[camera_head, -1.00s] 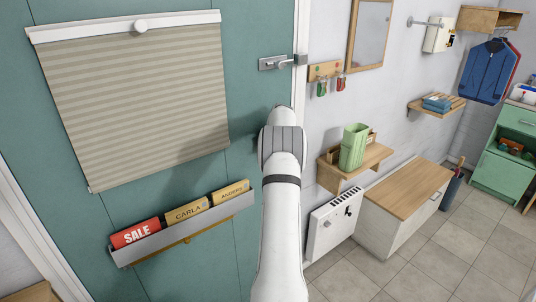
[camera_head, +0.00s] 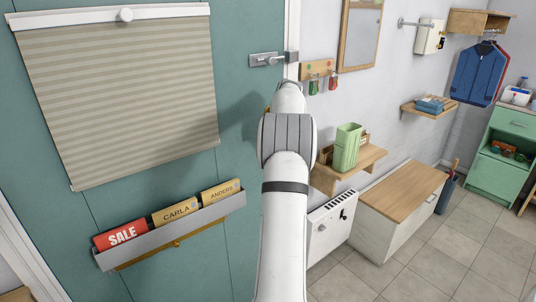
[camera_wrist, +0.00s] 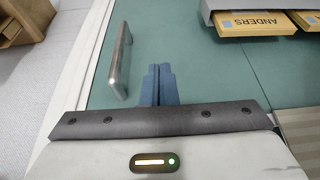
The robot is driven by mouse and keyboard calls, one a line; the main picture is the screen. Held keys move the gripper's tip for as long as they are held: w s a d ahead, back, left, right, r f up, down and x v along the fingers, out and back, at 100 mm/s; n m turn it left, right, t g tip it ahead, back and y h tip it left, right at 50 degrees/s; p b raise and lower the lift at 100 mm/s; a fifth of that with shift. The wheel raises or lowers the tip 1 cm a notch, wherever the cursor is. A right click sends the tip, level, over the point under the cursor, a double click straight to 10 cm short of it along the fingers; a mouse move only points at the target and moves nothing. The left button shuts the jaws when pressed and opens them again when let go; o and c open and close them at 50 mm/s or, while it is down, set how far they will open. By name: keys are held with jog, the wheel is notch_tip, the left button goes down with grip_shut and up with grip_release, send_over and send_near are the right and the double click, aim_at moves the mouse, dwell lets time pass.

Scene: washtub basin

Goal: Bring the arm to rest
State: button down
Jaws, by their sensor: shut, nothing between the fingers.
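My gripper (camera_wrist: 160,84) shows in the wrist view with its two blue fingers together and nothing between them. It is in front of the teal door (camera_wrist: 200,75), beside a metal door handle (camera_wrist: 121,60). I cannot tell the gap between fingertips and door. In the head view my white arm (camera_head: 287,215) rises through the middle of the picture. The gripper is hidden there behind the arm.
A grey rack (camera_head: 178,232) with card boxes hangs on the door, below a pleated blind (camera_head: 120,100). A latch (camera_head: 268,59) is near the door's edge. Right of my arm are a shelf with a green container (camera_head: 347,148) and a bench (camera_head: 402,195).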

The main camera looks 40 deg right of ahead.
jog(key=shift+s+r, duration=0.2)
jog(key=shift+r, duration=0.35)
jog(key=shift+a, duration=0.1)
jog(key=s+a+r, duration=0.1)
jog(key=a+r, duration=0.2)
jog(key=a, duration=1.1)
jog(key=s+a+r, duration=0.1)
jog(key=a+r, duration=0.2)
jog(key=a, duration=1.2)
jog(key=s+a+f, duration=0.1)
jog(key=s+a, duration=0.7)
jog(key=a, duration=0.4)
jog(key=s+a+f, duration=0.3)
jog(key=s+a, duration=0.1)
jog(key=s, duration=0.3)
jog(key=s+a+f+n+g, duration=0.1)
jog(key=s+a+f, duration=0.3)
jog(key=s, duration=0.4)
jog(key=shift+a+f, duration=0.25)
jog(key=shift+a, duration=0.45)
jog(key=shift+s, duration=0.1)
